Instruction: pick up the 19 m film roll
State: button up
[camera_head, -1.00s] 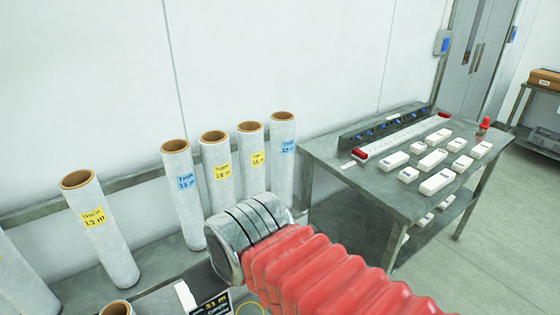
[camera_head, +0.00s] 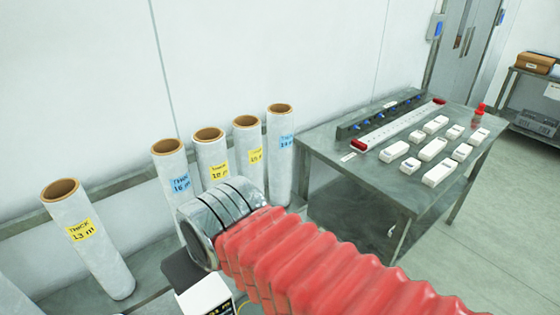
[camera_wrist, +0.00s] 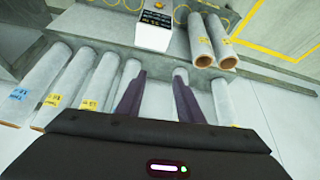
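Several white film rolls with brown cores stand in a row along the wall. From left to right in the head view are a yellow-labelled thick 13 m roll (camera_head: 92,245), a blue-labelled roll (camera_head: 168,165), two yellow-labelled rolls (camera_head: 209,150) (camera_head: 248,140) and a blue-labelled roll (camera_head: 281,165). The last four labels are too small to read surely, so I cannot tell which is 19 m. My gripper (camera_wrist: 159,76) is open and empty in the wrist view. My arm hides the gripper in the head view.
A white box with a display (camera_wrist: 154,28) stands beyond my fingers. A grey metal table (camera_head: 345,185) with several small white blocks stands at the right. A rail (camera_head: 110,190) runs behind the rolls.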

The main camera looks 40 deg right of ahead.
jog(key=o, duration=0.3)
jog(key=shift+w+d, duration=0.25)
jog(key=shift+w, duration=0.2)
jog(key=o, duration=0.9)
jog(key=w+d+m+t+h, duration=0.1)
jog(key=w+d+m+h, duration=0.1)
jog(key=w+d, duration=0.7)
jog(key=shift+w+f, duration=0.4)
jog(key=shift+w, duration=0.6)
jog(key=o, duration=0.4)
jog(key=shift+m+t+h, duration=0.7)
jog(key=shift+m+h, duration=0.1)
jog(key=shift+h, duration=0.1)
jog(key=w+d+f, duration=0.1)
jog(key=w+d, duration=0.1)
jog(key=d, duration=0.1)
jog(key=w+d+f, duration=0.1)
jog(key=w+d, duration=0.2)
jog(key=d, duration=0.1)
jog(key=w+d+f, duration=0.1)
jog(key=w+d, duration=0.2)
jog(key=d, duration=0.1)
jog(key=shift+d+f, duration=0.15)
jog(key=shift+d, duration=0.1)
jog(key=shift+o, duration=0.2)
jog(key=m+t+h, duration=0.3)
jog(key=t, duration=0.1)
send_near(284, 169)
jog(key=w, duration=0.1)
jog(key=shift+w+d, duration=0.2)
